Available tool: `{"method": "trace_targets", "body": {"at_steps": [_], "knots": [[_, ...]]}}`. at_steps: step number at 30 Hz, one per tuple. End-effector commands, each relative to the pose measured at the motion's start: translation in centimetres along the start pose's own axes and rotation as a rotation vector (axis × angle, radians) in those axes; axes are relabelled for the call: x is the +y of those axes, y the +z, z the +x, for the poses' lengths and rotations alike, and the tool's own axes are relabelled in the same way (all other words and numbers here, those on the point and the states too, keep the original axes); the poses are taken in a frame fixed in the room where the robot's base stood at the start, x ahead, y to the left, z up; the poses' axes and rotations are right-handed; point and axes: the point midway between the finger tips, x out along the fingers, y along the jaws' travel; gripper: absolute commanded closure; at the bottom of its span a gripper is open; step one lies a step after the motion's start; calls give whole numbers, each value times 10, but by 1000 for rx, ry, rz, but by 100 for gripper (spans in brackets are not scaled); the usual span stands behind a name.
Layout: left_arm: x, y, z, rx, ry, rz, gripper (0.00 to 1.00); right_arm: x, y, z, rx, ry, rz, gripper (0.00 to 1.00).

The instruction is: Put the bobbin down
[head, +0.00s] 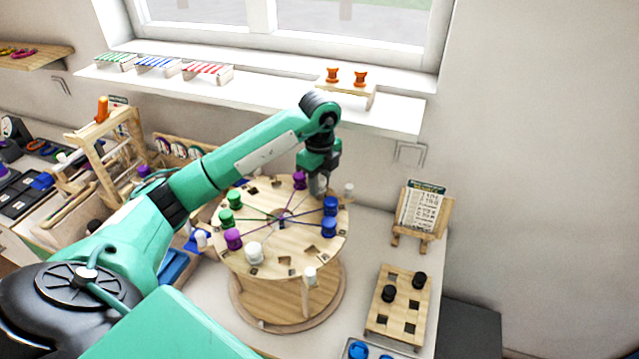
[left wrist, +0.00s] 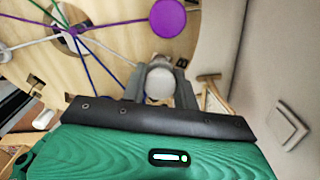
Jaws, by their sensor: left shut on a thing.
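My left gripper (head: 318,190) is over the far edge of the round wooden board (head: 290,262). In the left wrist view, the left gripper (left wrist: 160,92) is shut on a white bobbin (left wrist: 160,80), with a pale thread running from it to the board's centre hole (left wrist: 70,38). I cannot tell whether the bobbin touches the board. A purple bobbin (head: 299,179) stands just left of the gripper, and it also shows in the left wrist view (left wrist: 168,18). Two blue bobbins (head: 330,206) stand to the right. Another white bobbin (head: 254,252) is at the near left. My right gripper is out of view.
Green bobbins (head: 234,199) and another purple one (head: 233,239) stand on the board's left side. A peg board (head: 397,325) with black pieces and a small stand with a card (head: 420,208) are to the right. A windowsill (head: 270,100) runs behind.

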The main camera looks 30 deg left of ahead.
Motion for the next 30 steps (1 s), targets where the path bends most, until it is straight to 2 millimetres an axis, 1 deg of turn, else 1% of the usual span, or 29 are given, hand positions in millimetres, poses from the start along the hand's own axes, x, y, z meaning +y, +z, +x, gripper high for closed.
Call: {"method": "trace_targets", "body": {"at_steps": [1, 4, 10, 14, 15, 17, 18, 25, 28, 30], "knots": [[1, 0, 6, 1, 4, 0, 93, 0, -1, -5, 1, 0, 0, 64], [1, 0, 16, 0, 1, 1, 93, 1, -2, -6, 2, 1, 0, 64], [0, 0, 16, 0, -1, 1, 93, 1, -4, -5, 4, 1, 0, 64], [0, 0, 20, 0, 0, 1, 93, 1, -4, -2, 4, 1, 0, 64], [0, 0, 19, 0, -1, 1, 64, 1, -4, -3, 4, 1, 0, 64], [0, 0, 19, 0, 0, 1, 52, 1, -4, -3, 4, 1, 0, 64], [0, 0, 19, 0, 0, 1, 48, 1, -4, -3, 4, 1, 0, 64], [0, 0, 19, 0, 0, 1, 48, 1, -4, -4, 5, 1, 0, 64], [0, 0, 15, 0, -1, 1, 48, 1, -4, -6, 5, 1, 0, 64], [0, 0, 12, 0, -3, 1, 48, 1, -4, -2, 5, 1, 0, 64]]}}
